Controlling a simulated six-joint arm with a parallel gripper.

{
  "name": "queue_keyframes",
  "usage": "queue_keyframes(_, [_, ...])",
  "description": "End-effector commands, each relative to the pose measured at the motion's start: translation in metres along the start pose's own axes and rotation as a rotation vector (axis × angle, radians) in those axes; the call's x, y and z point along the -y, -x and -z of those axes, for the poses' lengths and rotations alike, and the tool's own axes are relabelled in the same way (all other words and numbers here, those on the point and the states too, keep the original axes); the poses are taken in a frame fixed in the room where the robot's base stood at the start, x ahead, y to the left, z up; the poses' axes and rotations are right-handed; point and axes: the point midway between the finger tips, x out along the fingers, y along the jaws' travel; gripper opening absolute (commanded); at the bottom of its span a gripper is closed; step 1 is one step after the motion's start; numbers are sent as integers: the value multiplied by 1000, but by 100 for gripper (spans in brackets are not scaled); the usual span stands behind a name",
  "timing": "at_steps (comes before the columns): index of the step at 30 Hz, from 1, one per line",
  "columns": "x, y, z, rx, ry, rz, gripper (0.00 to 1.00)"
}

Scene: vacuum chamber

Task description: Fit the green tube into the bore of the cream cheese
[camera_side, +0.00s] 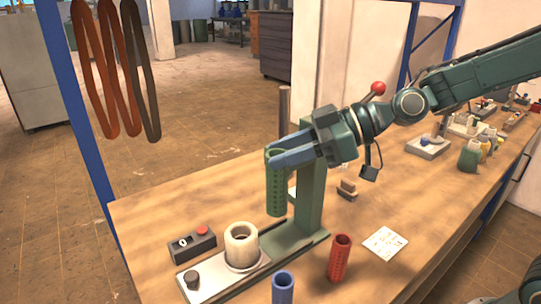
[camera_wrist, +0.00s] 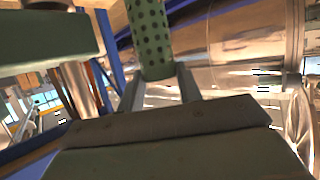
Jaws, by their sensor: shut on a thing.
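The green tube (camera_side: 275,190) is dotted with small dark holes and hangs upright in my gripper (camera_side: 275,158). The fingers are shut on it near its top end. In the wrist view the green tube (camera_wrist: 151,40) stands between the two fingers (camera_wrist: 160,92). The cream cheese (camera_side: 241,246) is a short pale cylinder with an open bore facing up. It sits on a pale plate, below and a little left of the tube in the side view. The tube's lower end is above the cheese and apart from it. The inside of the bore is mostly hidden.
A green press column (camera_side: 312,195) stands close behind and right of the tube. A red tube (camera_side: 340,258) and a blue tube (camera_side: 283,288) stand in front. A button box (camera_side: 192,246) is left of the cheese. A paper sheet (camera_side: 385,243) lies at right.

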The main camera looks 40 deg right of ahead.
Motion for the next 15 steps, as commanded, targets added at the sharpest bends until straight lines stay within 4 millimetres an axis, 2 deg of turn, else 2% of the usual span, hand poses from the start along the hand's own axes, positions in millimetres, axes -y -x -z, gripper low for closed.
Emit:
queue_keyframes(6, [-9,-22,1,-1,-49,-121,2])
queue_keyframes(15, [-20,-41,9,-3,-111,-270,2])
